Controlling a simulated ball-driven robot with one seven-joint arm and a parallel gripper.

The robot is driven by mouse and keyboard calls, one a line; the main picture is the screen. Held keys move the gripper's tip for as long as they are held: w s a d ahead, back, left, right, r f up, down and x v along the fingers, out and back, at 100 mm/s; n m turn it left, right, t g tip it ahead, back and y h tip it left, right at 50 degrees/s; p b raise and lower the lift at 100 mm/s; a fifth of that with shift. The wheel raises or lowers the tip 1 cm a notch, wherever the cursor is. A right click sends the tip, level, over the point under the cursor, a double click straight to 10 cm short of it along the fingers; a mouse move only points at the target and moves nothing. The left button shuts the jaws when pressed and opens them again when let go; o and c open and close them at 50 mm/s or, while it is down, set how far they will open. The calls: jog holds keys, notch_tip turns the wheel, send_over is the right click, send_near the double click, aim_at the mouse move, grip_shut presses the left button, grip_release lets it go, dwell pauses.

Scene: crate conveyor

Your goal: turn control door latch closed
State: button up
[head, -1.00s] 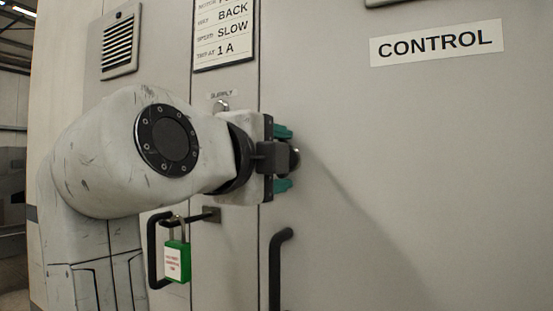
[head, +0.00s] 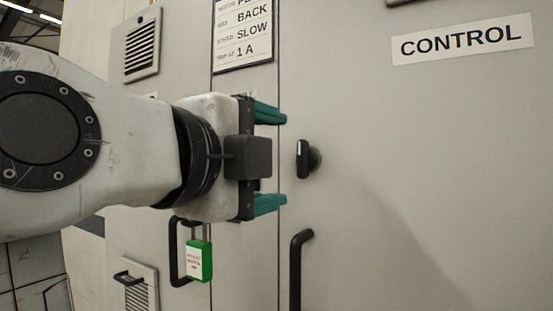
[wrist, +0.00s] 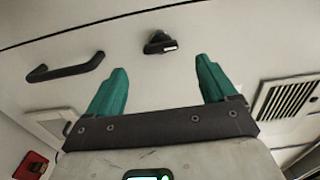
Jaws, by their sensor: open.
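The control door (head: 430,150) is a large grey panel with a CONTROL sign (head: 468,39). Its latch (head: 303,158) is a small black knob with an upright bar near the door's left edge. The latch also shows in the wrist view (wrist: 160,43), beyond and between the fingertips. My gripper (head: 283,158) is open and empty, with its green fingers level with the latch, one above and one below. It is left of the latch in the head view, with a visible gap. In the wrist view both fingers (wrist: 161,65) are clear of the latch.
A black door handle (head: 299,265) stands below the latch. A green padlock (head: 199,260) hangs from a black handle on the panel left of the control door. Vents (head: 143,45) and a settings placard (head: 243,35) are at upper left. The door face right of the latch is clear.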

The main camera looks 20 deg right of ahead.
jog(key=shift+v, duration=1.55)
